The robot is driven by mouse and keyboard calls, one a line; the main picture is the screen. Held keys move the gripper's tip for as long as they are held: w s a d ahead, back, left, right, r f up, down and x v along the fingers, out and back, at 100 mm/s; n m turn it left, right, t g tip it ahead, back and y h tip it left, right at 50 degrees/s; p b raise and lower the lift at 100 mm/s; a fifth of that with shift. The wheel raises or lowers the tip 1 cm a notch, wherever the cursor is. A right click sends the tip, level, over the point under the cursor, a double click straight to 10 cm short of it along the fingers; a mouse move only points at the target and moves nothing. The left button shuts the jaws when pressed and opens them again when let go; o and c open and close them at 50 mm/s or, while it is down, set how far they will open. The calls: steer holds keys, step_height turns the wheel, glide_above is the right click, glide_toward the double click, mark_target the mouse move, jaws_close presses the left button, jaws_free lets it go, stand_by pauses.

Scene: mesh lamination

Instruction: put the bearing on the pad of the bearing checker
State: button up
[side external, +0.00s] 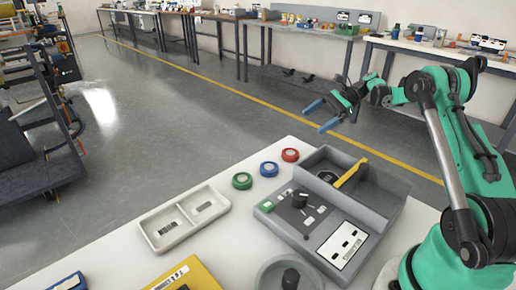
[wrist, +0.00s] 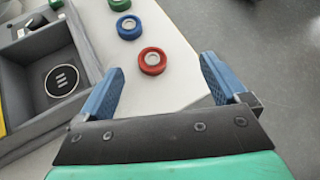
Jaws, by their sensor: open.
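Three ring-shaped bearings stand in a row on the white table: green (side external: 242,181), blue (side external: 269,169) and red (side external: 290,155). The task does not say which one is meant. In the wrist view the red bearing (wrist: 152,61) shows between the fingertips, with the blue bearing (wrist: 129,27) beyond it. The grey bearing checker (side external: 385,190) sits beside them, with a yellow lever (side external: 350,173). Its round dark pad (wrist: 62,80) lies bare in a recess. My gripper (side external: 316,118) is open and empty, with blue fingers, well above the table beyond the red bearing.
A pale two-compartment tray (side external: 158,237) lies left of the bearings. A yellow item (side external: 200,276) and a round grey dish (side external: 262,278) are near the front. The checker's raised walls surround the pad. Bare table separates the tray and the bearings.

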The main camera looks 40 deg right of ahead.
steer(key=s+a+r+n+g+h, duration=0.1)
steer(key=a+r+n+h, duration=0.3)
steer(key=a, duration=0.4)
steer(key=s+a+r+n+g+h, duration=0.1)
steer(key=a+r+n, duration=0.2)
steer(key=a+n, duration=0.3)
steer(key=s+a+f+n+t+h, duration=0.1)
steer(key=s+a+n+t+h, duration=0.2)
steer(key=s+a+n, duration=0.5)
steer(key=s+n+h, duration=0.1)
steer(key=n, duration=0.1)
steer(key=shift+a+n+h, duration=0.25)
steer(key=shift+n+h, duration=0.05)
steer(key=shift+n, duration=0.1)
steer(key=shift+s+a+f+n, duration=0.15)
steer(key=shift+s+f+n, duration=0.15)
steer(key=shift+n, duration=0.2)
steer(key=shift+c, duration=1.1)
